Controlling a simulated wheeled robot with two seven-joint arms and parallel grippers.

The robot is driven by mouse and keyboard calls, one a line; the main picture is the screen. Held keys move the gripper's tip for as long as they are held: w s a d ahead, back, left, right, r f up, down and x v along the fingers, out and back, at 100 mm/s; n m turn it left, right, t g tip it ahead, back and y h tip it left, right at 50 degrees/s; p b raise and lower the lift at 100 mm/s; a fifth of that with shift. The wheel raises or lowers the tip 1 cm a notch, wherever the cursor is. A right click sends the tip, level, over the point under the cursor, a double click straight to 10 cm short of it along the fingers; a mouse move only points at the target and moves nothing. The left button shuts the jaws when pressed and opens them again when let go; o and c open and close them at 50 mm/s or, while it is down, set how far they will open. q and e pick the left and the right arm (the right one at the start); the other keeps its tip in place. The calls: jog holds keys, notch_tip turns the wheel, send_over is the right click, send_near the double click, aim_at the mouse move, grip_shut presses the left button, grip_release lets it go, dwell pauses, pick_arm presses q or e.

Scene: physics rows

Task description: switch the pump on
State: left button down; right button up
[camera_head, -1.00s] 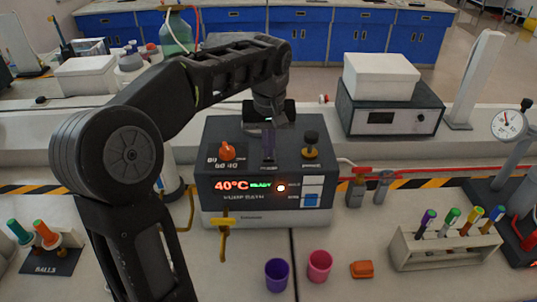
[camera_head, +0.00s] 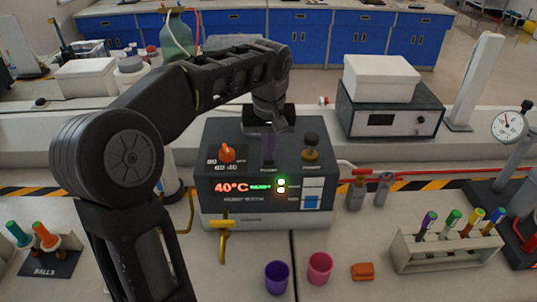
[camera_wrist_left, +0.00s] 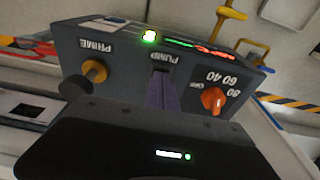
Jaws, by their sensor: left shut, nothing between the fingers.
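The pump bath (camera_head: 262,175) is a dark box with a pale base on the bench, and its display reads 40°C in red. A green lamp (camera_head: 281,181) glows on its front with a second lit lamp just below. My left gripper (camera_head: 268,150) is shut and empty at the pump switch on the top panel, between the orange knob (camera_head: 227,153) and the prime knob (camera_head: 310,140). In the left wrist view its purple-grey fingertips (camera_wrist_left: 160,90) lie just under the PUMP label and hide the switch. The right gripper is not in view.
A yellow tap (camera_head: 223,235) sticks out at the front left of the bath. A purple cup (camera_head: 277,277), a pink cup (camera_head: 320,268) and an orange block (camera_head: 362,271) stand in front. A tube rack (camera_head: 440,255) is at right, and a white box (camera_head: 380,77) sits behind.

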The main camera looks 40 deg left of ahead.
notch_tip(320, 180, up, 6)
jog(key=p, duration=0.5)
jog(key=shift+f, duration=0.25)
dwell(0.5)
